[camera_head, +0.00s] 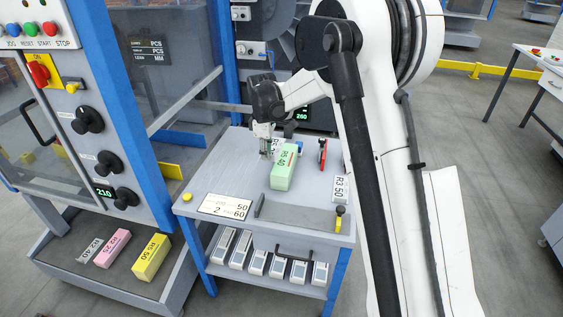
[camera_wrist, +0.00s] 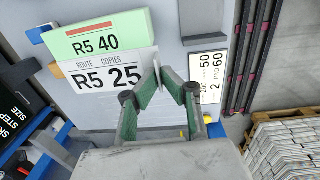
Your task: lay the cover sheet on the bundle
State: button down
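The bundle is a green block marked R5 40 (camera_head: 284,167), lying on the grey tabletop; it also shows in the wrist view (camera_wrist: 98,36). A white sheet marked ROUTE COPIES R5 25 (camera_wrist: 108,76) is right beside the block's long side in the wrist view. In the head view only a small part of it shows, behind my gripper (camera_head: 268,150). In the wrist view my gripper (camera_wrist: 170,78) has its green-padded fingers drawn together at the sheet's right edge, with a thin pale upright piece between the tips. Whether the sheet is clear of the table is hard to tell.
A white card R3 50 (camera_head: 340,188) and a red-handled item (camera_head: 322,153) are right of the block. A number plate (camera_head: 225,206) and low grey bracket (camera_head: 300,217) are at the table's front. Pink (camera_head: 112,247) and yellow (camera_head: 152,257) blocks lie on the machine's shelf.

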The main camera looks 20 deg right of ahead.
aim_at(279, 153)
jog(key=w+d+f, duration=0.2)
jog(key=d, duration=0.1)
jog(key=w+d+f, duration=0.1)
jog(key=d, duration=0.1)
jog(key=shift+d+f, duration=0.1)
jog(key=shift+f, duration=2.25)
jog(key=c, duration=1.9)
grip_release()
jog(key=shift+r, duration=0.1)
